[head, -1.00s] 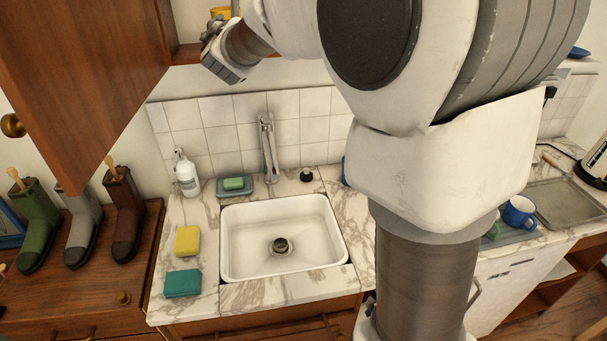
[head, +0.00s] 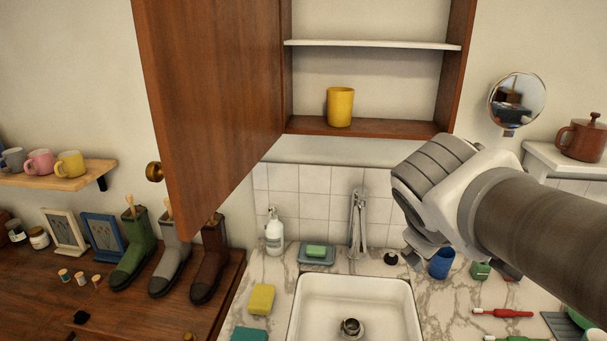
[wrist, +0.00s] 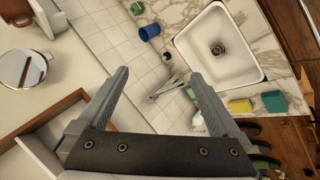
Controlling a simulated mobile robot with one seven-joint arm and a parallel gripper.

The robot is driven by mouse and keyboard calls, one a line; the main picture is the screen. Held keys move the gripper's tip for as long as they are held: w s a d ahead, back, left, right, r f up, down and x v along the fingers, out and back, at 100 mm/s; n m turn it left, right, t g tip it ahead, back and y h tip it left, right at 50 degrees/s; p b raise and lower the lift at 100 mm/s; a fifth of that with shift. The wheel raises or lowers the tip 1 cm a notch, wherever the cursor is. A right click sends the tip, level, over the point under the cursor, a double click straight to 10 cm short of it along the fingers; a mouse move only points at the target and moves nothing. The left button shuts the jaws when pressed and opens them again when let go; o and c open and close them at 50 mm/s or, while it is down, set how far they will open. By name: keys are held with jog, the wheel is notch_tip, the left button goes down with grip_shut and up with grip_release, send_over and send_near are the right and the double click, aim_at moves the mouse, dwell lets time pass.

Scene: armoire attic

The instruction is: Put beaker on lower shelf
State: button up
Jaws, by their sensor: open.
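A yellow beaker (head: 340,107) stands upright on the wooden lower shelf (head: 400,129) of the open wall cabinet, left of the shelf's middle. The white upper shelf (head: 370,44) above it is bare where it shows. My gripper (head: 425,242) is below and to the right of the cabinet in the head view, apart from the beaker. In the wrist view my gripper (wrist: 158,80) has its two fingers wide apart with nothing between them, over the tiles and sink. The beaker does not show in the wrist view.
The open cabinet door (head: 210,100) juts out on the left. Below are the sink (head: 355,305), faucet (head: 357,220), soap bottle (head: 274,235), sponges and a blue cup (head: 441,263). A round mirror (head: 517,100) is on the right. The lower shelf is clear right of the beaker.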

jog(key=s+a+f+m+g+y, duration=0.1)
jog(key=s+a+f+m+y, duration=0.4)
jog(key=s+a, duration=0.3)
jog(key=shift+s+a+f+m, duration=0.15)
jog(key=shift+f+m, duration=0.1)
jog(key=shift+m, duration=0.05)
